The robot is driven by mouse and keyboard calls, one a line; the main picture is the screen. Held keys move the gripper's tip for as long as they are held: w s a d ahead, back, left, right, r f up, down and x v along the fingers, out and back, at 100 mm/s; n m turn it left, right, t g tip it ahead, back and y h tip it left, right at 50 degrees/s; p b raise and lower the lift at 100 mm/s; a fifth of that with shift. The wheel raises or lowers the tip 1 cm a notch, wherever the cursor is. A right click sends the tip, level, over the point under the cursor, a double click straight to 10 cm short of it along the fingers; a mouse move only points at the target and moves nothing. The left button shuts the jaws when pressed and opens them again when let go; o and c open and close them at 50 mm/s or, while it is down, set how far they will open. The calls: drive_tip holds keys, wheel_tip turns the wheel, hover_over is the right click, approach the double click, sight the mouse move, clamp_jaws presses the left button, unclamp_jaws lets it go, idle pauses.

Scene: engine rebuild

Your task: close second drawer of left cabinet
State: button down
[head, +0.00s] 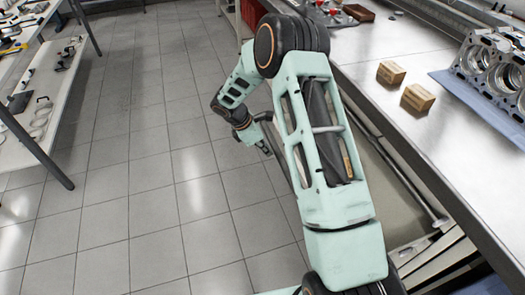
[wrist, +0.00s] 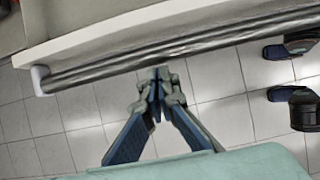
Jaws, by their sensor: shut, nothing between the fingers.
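In the wrist view, a pale drawer front (wrist: 130,28) with a long metal bar handle (wrist: 200,44) crosses the top of the picture. My gripper (wrist: 155,76) is shut and empty, its fingertips at the lower edge of the bar. I cannot tell whether they touch it. In the head view, my gripper (head: 267,150) is low over the floor, left of the workbench and partly hidden by my arm. A pulled-out drawer (head: 395,205) with a pale inside shows below the bench edge, partly behind my arm. I cannot tell which drawer of the cabinet it is.
The metal workbench (head: 440,125) on the right holds two small wooden blocks (head: 391,72) and an engine block (head: 487,65) on a blue mat. A shelf table (head: 62,85) with tools stands at the left. The tiled floor (head: 150,170) between is clear.

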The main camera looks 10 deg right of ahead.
drive_tip(key=shift+d, duration=0.15)
drive_tip(key=w+d, duration=0.1)
drive_tip(key=d, duration=0.9)
drive_tip(key=w+d, duration=0.1)
drive_tip(key=d, duration=0.9)
drive_tip(key=w+d, duration=0.2)
drive_tip(key=d, duration=0.8)
drive_tip(key=shift+w+p, duration=0.1)
drive_tip(key=shift+p, duration=0.25)
drive_tip(key=shift+d+r, duration=0.1)
drive_tip(key=shift+d, duration=0.2)
drive_tip(key=shift+d, duration=0.1)
drive_tip(key=a, duration=0.3)
drive_tip(key=a+f+b, duration=0.1)
drive_tip(key=shift+s+a, duration=0.2)
drive_tip(key=shift+a, duration=0.2)
drive_tip(key=v, duration=1)
drive_tip(key=shift+p, duration=0.3)
